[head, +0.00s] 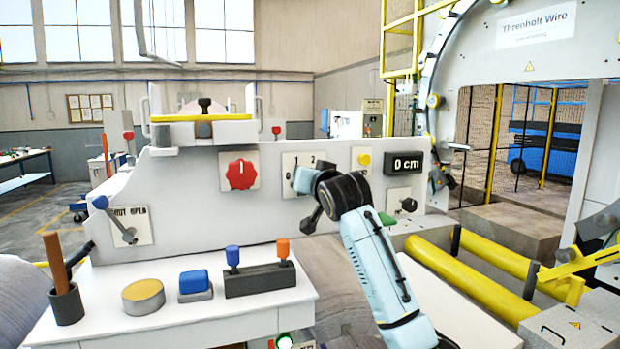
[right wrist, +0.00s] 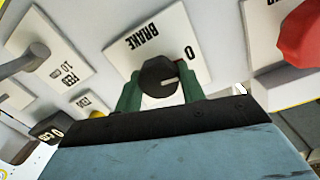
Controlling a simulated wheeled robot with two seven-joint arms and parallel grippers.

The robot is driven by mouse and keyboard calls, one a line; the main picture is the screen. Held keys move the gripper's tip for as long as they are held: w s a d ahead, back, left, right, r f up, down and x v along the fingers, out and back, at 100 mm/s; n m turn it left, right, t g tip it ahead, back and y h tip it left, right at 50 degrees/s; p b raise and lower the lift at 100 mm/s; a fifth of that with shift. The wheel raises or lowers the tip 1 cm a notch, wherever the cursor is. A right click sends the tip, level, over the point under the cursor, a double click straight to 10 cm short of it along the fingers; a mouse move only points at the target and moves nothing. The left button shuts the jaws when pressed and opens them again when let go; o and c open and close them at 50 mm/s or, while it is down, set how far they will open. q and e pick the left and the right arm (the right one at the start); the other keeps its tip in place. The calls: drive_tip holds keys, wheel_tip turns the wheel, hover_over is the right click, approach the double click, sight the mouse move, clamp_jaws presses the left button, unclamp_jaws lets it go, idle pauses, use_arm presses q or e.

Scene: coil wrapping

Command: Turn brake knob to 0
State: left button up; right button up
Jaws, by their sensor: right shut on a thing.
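The brake knob (right wrist: 158,73) is a dark round knob on a white plate (right wrist: 121,67) marked BRAKE and 0 in the right wrist view, where the lettering appears upside down. A short pale line on the knob points right in that view, while the 0 stands up and to the right. My right gripper (right wrist: 160,92) has its green fingers on both sides of the knob and is shut on it. In the head view the plate (head: 289,160) is partly covered by my right gripper and wrist, and the knob is hidden. My left gripper is in neither view.
A red knob (head: 240,174) sits left of the brake plate. To the right are a yellow button (head: 364,159), a 0 cm display (head: 408,163) and a feed switch (head: 408,205). A white shelf (head: 120,325) below carries blue and orange handled tools.

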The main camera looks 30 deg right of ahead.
drive_tip(key=shift+f+n, duration=0.2)
drive_tip(key=shift+n, duration=0.4)
drive_tip(key=o, duration=1)
drive_tip(key=shift+r, duration=0.1)
drive_tip(key=shift+c, duration=0.2)
drive_tip(key=b+v, duration=0.3)
drive_tip(key=v, duration=1)
drive_tip(key=shift+s+b, duration=0.2)
drive_tip(key=shift+b, duration=0.2)
